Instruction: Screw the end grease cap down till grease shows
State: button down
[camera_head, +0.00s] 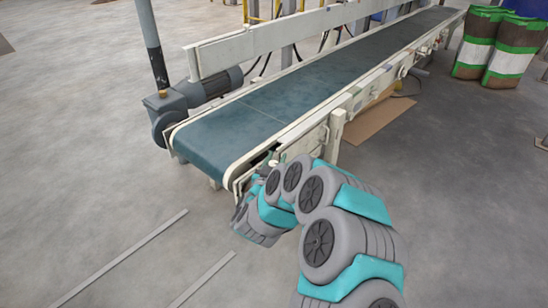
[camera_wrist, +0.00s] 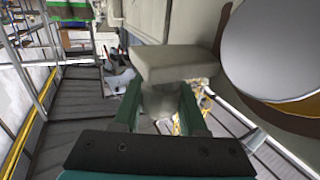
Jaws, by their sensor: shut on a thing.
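In the wrist view, my gripper (camera_wrist: 158,108) has its two dark green fingers shut on a small, pale rounded piece, the end grease cap (camera_wrist: 159,98). A pale grey-beige block (camera_wrist: 176,66) sits right against the cap and hides its far part. I cannot make out any grease around it. In the head view, my arm reaches to the near end of the conveyor (camera_head: 228,135), at its right side. My own arm links hide the gripper and the cap there.
A big pale round end face (camera_wrist: 282,42) is close to the right of the fingers in the wrist view. A grey motor (camera_head: 210,86) is on the conveyor's left side. Filled bags (camera_head: 512,62) stand at the far right.

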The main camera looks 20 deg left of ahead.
jog(key=shift+d+m+h, duration=0.15)
jog(key=shift+m+h, duration=0.5)
jog(key=shift+h, duration=0.35)
jog(key=shift+d+m+h, duration=0.1)
jog(key=shift+m+h, duration=0.55)
jog(key=shift+h, duration=0.35)
jog(key=shift+r+b, duration=0.1)
jog(key=shift+b, duration=0.2)
jog(key=shift+c, duration=2.2)
grip_release()
jog(key=shift+d+h, duration=0.1)
jog(key=shift+h, duration=0.2)
jog(key=v, duration=0.7)
jog(key=shift+s, duration=0.4)
